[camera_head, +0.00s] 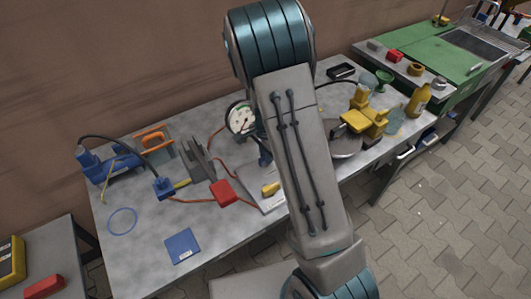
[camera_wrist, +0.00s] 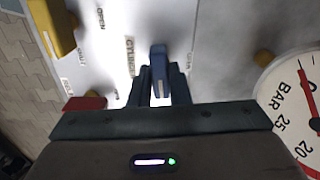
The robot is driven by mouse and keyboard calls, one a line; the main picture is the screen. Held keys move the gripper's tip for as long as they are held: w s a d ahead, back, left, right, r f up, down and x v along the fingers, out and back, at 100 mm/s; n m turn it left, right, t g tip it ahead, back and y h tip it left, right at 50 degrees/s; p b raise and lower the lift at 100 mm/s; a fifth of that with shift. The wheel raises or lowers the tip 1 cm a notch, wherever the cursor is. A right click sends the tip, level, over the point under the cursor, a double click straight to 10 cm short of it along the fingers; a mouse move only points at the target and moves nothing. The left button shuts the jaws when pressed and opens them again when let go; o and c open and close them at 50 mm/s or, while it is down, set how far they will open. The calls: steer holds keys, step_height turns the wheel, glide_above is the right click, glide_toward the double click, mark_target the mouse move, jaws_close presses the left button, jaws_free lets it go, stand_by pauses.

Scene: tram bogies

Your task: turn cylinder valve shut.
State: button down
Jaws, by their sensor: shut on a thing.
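In the wrist view, my gripper (camera_wrist: 160,84) is shut on a blue valve lever (camera_wrist: 158,62), which stands between the two dark fingers. The lever is over a white panel (camera_wrist: 125,18), beside a partly covered label that starts "CYLIN". An "OPEN" label is at the panel's upper left; other lettering is too blurred to read. In the head view, the panel (camera_head: 272,205) lies on the bench, and my arm hides much of it, with the fingers and the lever not clear there.
A yellow handle (camera_wrist: 52,25) is at the wrist view's upper left, with a red part (camera_wrist: 85,103) below it. A round BAR gauge (camera_wrist: 296,98) is close on the right, also in the head view (camera_head: 240,118). A red box (camera_head: 223,193) lies left of the panel.

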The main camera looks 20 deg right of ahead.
steer(key=shift+w+m, duration=0.1)
steer(key=shift+m, duration=0.5)
steer(key=c, duration=1.4)
jaws_free()
steer(key=shift+o, duration=0.2)
step_height(320, 180, up, 14)
